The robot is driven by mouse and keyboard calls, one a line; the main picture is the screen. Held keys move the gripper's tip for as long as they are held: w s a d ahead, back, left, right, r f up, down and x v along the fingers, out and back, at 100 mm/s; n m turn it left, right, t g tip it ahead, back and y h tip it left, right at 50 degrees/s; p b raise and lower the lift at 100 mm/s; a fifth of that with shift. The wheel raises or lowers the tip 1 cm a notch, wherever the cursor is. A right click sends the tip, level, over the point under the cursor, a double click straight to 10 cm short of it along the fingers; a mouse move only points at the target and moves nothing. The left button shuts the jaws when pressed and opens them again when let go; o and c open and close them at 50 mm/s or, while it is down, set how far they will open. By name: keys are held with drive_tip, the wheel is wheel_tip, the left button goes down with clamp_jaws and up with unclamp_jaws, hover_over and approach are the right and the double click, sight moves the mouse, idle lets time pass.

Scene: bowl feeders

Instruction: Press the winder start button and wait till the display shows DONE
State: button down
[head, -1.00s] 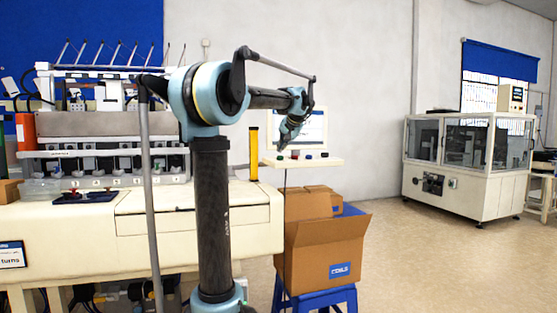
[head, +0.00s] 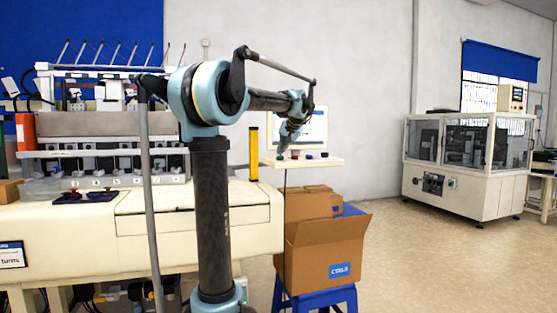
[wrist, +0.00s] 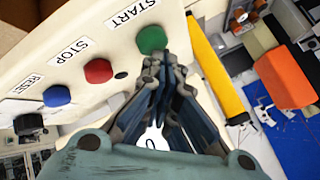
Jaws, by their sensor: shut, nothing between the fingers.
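In the wrist view the green START button (wrist: 152,38) sits on a cream panel, with its label above it. The red STOP button (wrist: 98,70), a blue button (wrist: 56,96) and a black one (wrist: 28,124) line up to its left. My gripper (wrist: 156,64) is shut and empty, its tips right at the near edge of the green button; I cannot tell whether they touch. In the head view my gripper (head: 282,151) points down at the left end of the button panel (head: 330,162). The display (head: 316,126) behind is partly hidden by my arm, and its text is unreadable.
A yellow post (head: 254,155) stands left of the panel; it is close to my fingers in the wrist view (wrist: 215,70). An open cardboard box (head: 320,255) on a blue stool (head: 318,300) stands below the panel. Floor to the right is clear.

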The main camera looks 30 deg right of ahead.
drive_tip(key=shift+f, duration=0.6)
idle(0.7)
drive_tip(key=shift+r, duration=1.15)
drive_tip(key=shift+r, duration=2.55)
drive_tip(key=shift+a, duration=0.1)
